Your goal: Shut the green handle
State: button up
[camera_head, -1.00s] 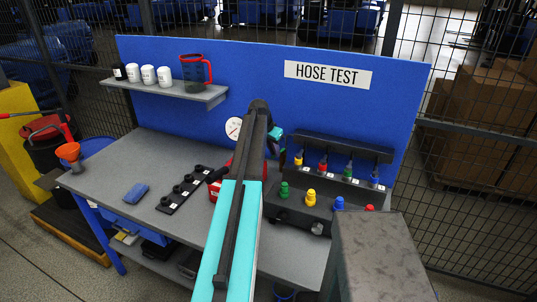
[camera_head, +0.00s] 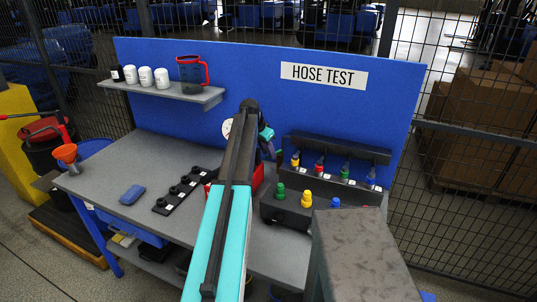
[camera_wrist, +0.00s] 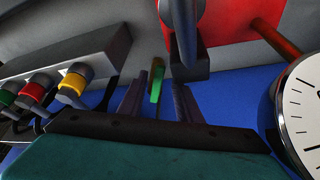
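The green handle (camera_wrist: 156,84) is a narrow upright bar near the middle of the wrist view. My gripper (camera_wrist: 158,93) has its two dark fingers apart, one on each side of the handle. A gap shows beside the handle, so the fingers do not look closed on it. In the head view my gripper (camera_head: 265,138) is at the back of the bench, left of the hose rack, mostly hidden by my arm. I cannot make out the handle clearly in the head view.
A round gauge (camera_wrist: 304,112) is close on the right in the wrist view, with a red body (camera_wrist: 225,22) above. Yellow (camera_wrist: 74,84), red (camera_wrist: 38,88) and green fittings hang from the rack at left. A block with coloured plugs (camera_head: 290,212) stands on the bench.

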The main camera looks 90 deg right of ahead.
jog(key=shift+s+d, duration=0.1)
jog(key=shift+s, duration=0.05)
jog(key=shift+r, duration=0.15)
jog(key=shift+r, duration=0.15)
jog(key=b+v, duration=0.4)
jog(key=v, duration=0.9)
